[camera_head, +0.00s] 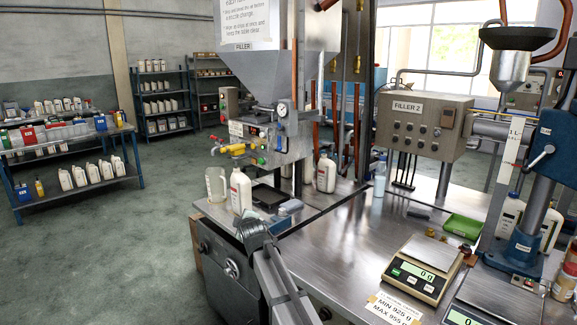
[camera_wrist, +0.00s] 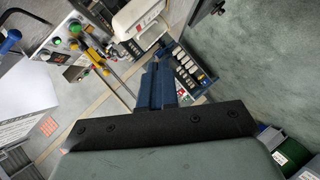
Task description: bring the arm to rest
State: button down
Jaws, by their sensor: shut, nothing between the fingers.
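My gripper (camera_head: 252,228) is at the near left edge of the steel bench (camera_head: 330,250) in the head view, in front of a white bottle with a red label (camera_head: 240,190). My forearm slopes down to the right from it. In the wrist view the gripper's fingers (camera_wrist: 156,72) are together beyond the black mount bar, with nothing between them. A white bottle (camera_wrist: 138,18) shows past the fingers in that view. I cannot tell from the head view how high the gripper is above the bench.
The filler (camera_head: 265,130) with its hopper stands behind the bottle, with a clear jug (camera_head: 215,185) beside it. Scales (camera_head: 423,268), a green tray (camera_head: 463,227) and a blue press (camera_head: 535,180) are to the right. Shelves of bottles (camera_head: 70,155) stand left; the floor between is open.

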jog(key=s+d+f+m+g, duration=0.1)
jog(key=s+f, duration=0.2)
jog(key=f, duration=0.3)
jog(key=s+d+f+g+h, duration=0.1)
jog(key=s+d+f, duration=0.1)
jog(key=f, duration=0.5)
jog(key=s+d+f+m+g, duration=0.1)
jog(key=s+f, duration=0.2)
jog(key=f, duration=0.3)
jog(key=s+d+f+m+g+h, duration=0.1)
jog(key=s+d+f+m+g, duration=0.1)
jog(key=s+d+f, duration=0.45)
jog(key=s+d+f+m+g+h, duration=0.1)
jog(key=s+d+f+m+g, duration=0.15)
jog(key=f, duration=0.65)
jog(key=s+d+f+m+g+h, duration=0.1)
jog(key=s+d+f+g, duration=0.1)
jog(key=s+d+f, duration=0.45)
jog(key=s+d+f+m+g, duration=0.3)
jog(key=s+d+f, duration=0.1)
jog(key=s, duration=0.9)
jog(key=s+d+f+m+g, duration=0.2)
jog(key=s+d+f+g, duration=0.2)
jog(key=s, duration=1)
jog(key=s+d+f+m+g, duration=0.3)
jog(key=s+d+f, duration=0.2)
jog(key=s, duration=0.9)
notch_tip(320, 180, down, 2)
jog(key=shift+f+m, duration=0.15)
jog(key=shift+m, duration=0.2)
